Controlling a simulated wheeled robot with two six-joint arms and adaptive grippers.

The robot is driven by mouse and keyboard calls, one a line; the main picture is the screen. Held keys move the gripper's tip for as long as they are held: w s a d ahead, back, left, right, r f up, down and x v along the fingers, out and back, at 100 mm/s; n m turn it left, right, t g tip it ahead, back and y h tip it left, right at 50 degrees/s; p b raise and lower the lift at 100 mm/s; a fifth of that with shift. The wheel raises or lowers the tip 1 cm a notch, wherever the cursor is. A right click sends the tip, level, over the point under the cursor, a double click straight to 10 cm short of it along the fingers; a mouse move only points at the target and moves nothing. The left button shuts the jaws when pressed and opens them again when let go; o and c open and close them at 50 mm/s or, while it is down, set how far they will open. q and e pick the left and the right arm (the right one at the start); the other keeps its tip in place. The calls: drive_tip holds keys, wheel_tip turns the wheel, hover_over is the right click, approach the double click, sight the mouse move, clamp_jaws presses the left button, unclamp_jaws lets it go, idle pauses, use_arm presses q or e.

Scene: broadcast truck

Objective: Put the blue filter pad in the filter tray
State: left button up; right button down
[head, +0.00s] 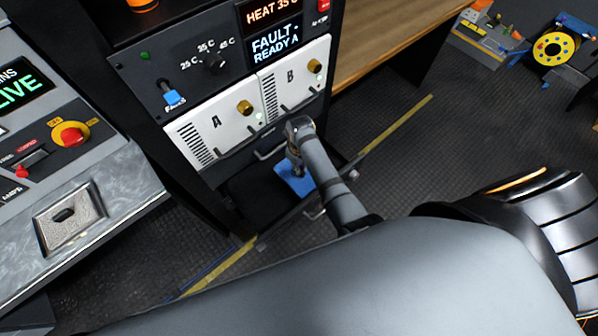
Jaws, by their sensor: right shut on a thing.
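The blue filter pad (295,186) shows in the head view below the cabinet front, partly hidden by my right arm. My right gripper (293,166) is shut on the pad, with its fingers mostly hidden behind the wrist. A dark pulled-out tray (252,198), which looks like the filter tray, lies low under the white doors. The pad appears over the tray's right part; I cannot tell whether it touches the tray floor. My left gripper is not in view.
White doors A (216,130) and B (292,80) with brass knobs are just above the tray. A control console (70,170) stands at the left. A wooden bench (385,35) is at the upper right.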

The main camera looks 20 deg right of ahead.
drive_tip(key=shift+f, duration=1.85)
drive_tip(key=shift+s+f, duration=0.1)
drive_tip(key=shift+f, duration=0.05)
drive_tip(key=c, duration=1.3)
unclamp_jaws()
drive_tip(key=shift+c, duration=0.2)
wheel_tip(320, 180, up, 12)
drive_tip(key=shift+r, duration=0.2)
